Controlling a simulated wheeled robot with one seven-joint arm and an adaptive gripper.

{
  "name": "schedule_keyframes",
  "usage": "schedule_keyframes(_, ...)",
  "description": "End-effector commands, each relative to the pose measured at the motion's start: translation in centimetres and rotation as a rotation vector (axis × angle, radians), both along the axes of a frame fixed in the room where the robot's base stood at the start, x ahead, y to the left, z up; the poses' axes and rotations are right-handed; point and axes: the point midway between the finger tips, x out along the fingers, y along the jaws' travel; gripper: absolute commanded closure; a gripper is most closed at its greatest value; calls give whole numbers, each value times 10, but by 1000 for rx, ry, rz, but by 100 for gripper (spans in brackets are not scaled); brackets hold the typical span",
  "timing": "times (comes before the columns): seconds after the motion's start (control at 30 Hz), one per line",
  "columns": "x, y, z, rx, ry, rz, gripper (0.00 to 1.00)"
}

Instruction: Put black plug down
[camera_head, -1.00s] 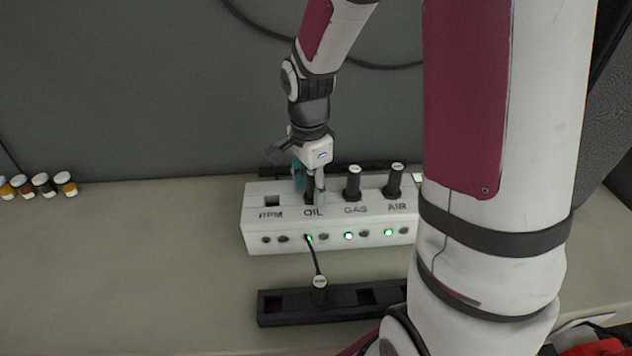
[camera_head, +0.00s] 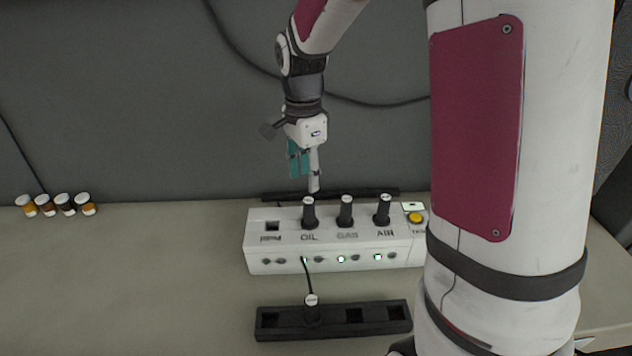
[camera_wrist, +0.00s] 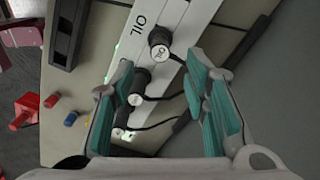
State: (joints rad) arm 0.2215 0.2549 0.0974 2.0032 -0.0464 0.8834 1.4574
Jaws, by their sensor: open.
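Black plugs with white caps stand upright in the white box's OIL (camera_head: 309,213), GAS (camera_head: 345,212) and AIR (camera_head: 382,210) sockets. The RPM socket (camera_head: 272,226) is empty. Another black plug (camera_head: 311,312) stands in the black rack, with a cable reaching up to the box front. My gripper (camera_head: 306,180) is above the OIL plug, open and apart from it. In the wrist view the OIL plug (camera_wrist: 159,48) lies just beyond the open teal-padded fingers (camera_wrist: 158,76), with nothing held between them.
The white box (camera_head: 262,258) has green lights lit on its front. The black rack (camera_head: 388,328) in front of it has empty slots. Several small capped jars (camera_head: 55,206) stand at the far left. The bench between is clear. Red and blue items lie at the wrist view's left.

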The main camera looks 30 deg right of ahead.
Motion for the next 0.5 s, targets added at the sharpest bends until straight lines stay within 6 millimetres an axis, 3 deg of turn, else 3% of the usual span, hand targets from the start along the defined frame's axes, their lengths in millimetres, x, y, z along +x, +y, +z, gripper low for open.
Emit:
schedule_keyframes(0.17, -6, 5, 18, -7, -20, 58, 58)
schedule_keyframes(0.27, -20, 13, 40, -23, -61, 181, 58)
schedule_keyframes(0.5, -80, 39, 101, -106, -187, 634, 58)
